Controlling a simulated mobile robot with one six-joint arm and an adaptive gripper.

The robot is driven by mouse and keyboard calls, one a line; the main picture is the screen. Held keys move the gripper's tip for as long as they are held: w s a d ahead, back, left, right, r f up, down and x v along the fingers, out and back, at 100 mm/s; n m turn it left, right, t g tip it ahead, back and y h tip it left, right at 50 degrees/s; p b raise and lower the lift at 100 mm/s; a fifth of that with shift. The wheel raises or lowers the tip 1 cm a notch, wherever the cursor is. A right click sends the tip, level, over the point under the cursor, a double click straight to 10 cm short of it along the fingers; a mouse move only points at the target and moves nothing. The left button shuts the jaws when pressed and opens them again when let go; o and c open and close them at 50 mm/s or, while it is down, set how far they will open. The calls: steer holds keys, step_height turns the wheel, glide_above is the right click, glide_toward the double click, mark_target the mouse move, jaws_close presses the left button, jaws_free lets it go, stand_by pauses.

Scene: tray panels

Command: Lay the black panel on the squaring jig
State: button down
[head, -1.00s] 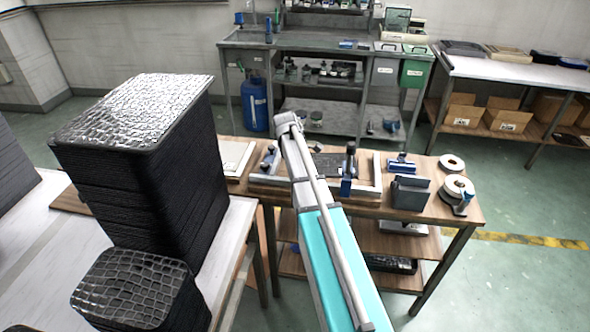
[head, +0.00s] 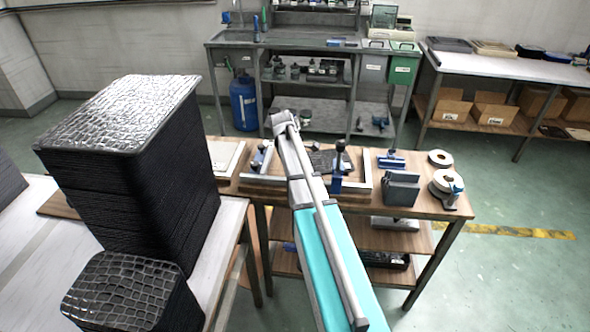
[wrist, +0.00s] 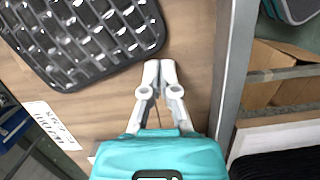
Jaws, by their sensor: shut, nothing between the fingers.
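A black panel (head: 324,160) with a grid surface lies within the squaring jig (head: 367,172), partly hidden behind my arm in the head view. The jig has pale rails and blue-and-black clamps on a wooden bench. In the wrist view a black panel (wrist: 85,35) with rounded corners lies at the upper left, over a wooden surface. My gripper (wrist: 160,66) is shut and empty, its tips just beside the panel's lower right corner, apart from it in the picture. The gripper's fingers are hidden in the head view.
A tall stack of black panels (head: 165,165) and a shorter stack (head: 125,295) stand at the left. A grey holder (head: 400,188) and tape rolls (head: 445,183) sit on the bench's right. A grey bar (wrist: 234,75) runs right of my gripper.

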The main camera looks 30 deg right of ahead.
steer(key=shift+w+a, duration=1.35)
steer(key=shift+a, duration=0.1)
steer(key=shift+p+v, duration=0.9)
steer(key=p+v, duration=0.7)
steer(key=v, duration=0.1)
steer(key=shift+p, duration=0.4)
steer(key=shift+r, duration=0.1)
steer(key=s+a+m+t+y, duration=0.1)
steer(key=s+a+m, duration=0.4)
steer(key=s+a, duration=0.3)
steer(key=s+a+m+y, duration=0.1)
steer(key=s+a+m, duration=0.4)
steer(key=s+a, duration=0.4)
steer(key=s, duration=0.4)
steer(key=shift+s+a+f+t, duration=0.15)
steer(key=shift+s+f+t, duration=0.15)
steer(key=shift+s+t, duration=0.1)
